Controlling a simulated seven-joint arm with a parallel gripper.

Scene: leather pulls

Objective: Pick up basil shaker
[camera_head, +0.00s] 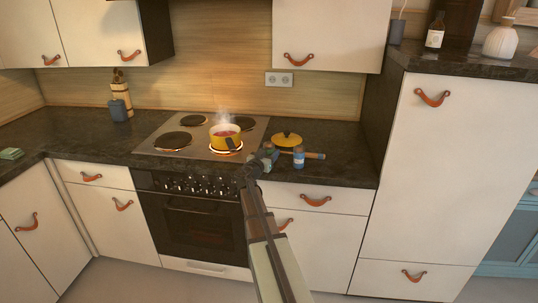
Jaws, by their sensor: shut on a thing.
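My gripper (266,159) is at the front of the counter, just right of the stove and left of a small upright shaker (298,158). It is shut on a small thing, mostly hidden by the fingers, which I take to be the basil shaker. Its label is too small to read. I cannot tell whether it is clear of the counter. The upright shaker has a bluish body and stands apart from my gripper.
A steaming yellow pot (226,137) sits on a glowing burner left of my gripper. A yellow lid (287,139) lies behind, beside a rod-like thing (314,155). A tall cabinet (425,170) bounds the right. The counter (343,148) is clear near it.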

